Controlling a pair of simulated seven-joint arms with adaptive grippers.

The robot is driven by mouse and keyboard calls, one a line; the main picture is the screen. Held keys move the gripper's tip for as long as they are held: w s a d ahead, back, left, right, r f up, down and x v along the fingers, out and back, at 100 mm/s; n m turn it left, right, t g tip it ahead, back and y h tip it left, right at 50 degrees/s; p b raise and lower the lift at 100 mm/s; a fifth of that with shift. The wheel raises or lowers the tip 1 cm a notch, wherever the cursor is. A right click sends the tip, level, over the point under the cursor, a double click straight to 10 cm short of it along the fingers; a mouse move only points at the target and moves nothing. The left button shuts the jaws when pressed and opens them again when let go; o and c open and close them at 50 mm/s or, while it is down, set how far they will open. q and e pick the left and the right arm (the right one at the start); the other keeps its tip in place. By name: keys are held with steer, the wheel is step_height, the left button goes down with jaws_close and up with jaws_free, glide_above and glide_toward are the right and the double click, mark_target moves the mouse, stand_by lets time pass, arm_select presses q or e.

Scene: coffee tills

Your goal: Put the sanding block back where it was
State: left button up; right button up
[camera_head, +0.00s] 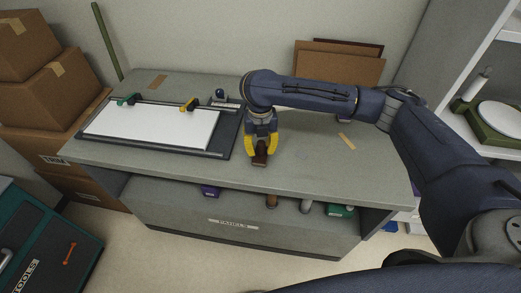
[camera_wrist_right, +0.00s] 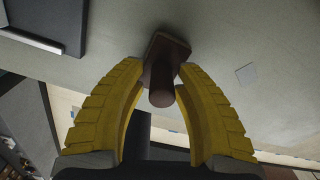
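The sanding block (camera_head: 260,161) is a small dark brown block with a round knob. It is at the grey worktop, right of the drawing board. My right gripper (camera_head: 262,148) points down with its yellow fingers on either side of it. My left gripper is not in view.
A dark board with a white sheet (camera_head: 150,126) and green and yellow clamps lies on the left of the worktop (camera_head: 320,165). A shelf below holds several small items. Cardboard boxes (camera_head: 40,95) stand at left. The worktop is bare right of the gripper, apart from tape.

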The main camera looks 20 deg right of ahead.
mark_target(260, 143)
step_height(260, 143, up, 11)
steer(key=shift+f, duration=0.1)
stand_by(0.4)
